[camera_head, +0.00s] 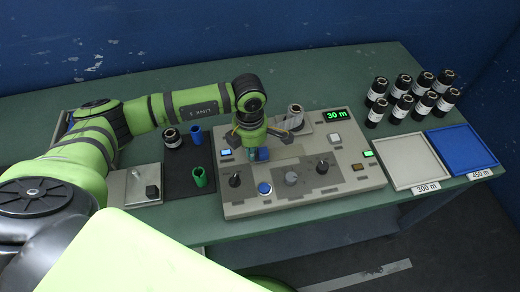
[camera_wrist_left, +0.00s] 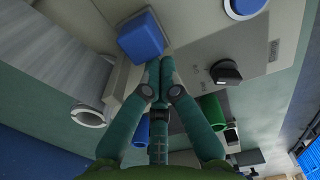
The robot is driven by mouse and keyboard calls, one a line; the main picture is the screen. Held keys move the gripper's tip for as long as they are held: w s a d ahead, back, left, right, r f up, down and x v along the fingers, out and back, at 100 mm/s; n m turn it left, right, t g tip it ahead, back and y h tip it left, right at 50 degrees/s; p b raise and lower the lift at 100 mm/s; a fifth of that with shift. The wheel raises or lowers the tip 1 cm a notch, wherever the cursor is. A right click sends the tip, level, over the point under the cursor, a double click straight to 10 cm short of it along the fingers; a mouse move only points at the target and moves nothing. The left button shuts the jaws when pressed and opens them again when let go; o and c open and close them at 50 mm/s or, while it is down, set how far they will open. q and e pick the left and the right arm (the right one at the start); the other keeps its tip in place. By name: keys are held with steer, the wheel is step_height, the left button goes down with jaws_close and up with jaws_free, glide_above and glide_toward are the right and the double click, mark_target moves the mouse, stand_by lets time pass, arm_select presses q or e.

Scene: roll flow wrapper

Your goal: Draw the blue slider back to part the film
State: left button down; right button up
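The blue slider (camera_head: 261,155) sits on the grey wrapper machine (camera_head: 335,190), left of its middle. In the left wrist view the slider (camera_wrist_left: 141,36) is a blue block just beyond my fingertips. My left gripper (camera_head: 251,148) points down at the slider from above and hides part of it. In the left wrist view the fingers of the left gripper (camera_wrist_left: 160,68) meet at their tips, with nothing seen between them. The tips are close to the slider's edge; I cannot tell if they touch it. My right gripper is not in view.
The machine carries a round blue button (camera_head: 264,188), black knobs (camera_head: 235,180) and a green "30 m" display (camera_head: 337,114).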

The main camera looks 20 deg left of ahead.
arm_select(q)
steer(key=shift+w+d+b, duration=0.7)
steer(key=shift+w+d, duration=0.2)
steer(key=shift+d, duration=0.25)
steer(key=shift+w+d+b, duration=0.65)
steer(key=shift+w+d, duration=0.2)
steer(key=shift+d, duration=0.25)
steer(key=shift+w+d+f+b, duration=0.1)
steer(key=shift+w+d+b, duration=0.6)
steer(key=shift+d, duration=0.2)
steer(key=shift+w+d+b, duration=0.65)
steer(key=shift+d, duration=0.25)
steer(key=shift+s+a, duration=0.45)
steer(key=shift+a, duration=0.1)
step_height(320, 180, up, 8)
steer(key=p, duration=0.5)
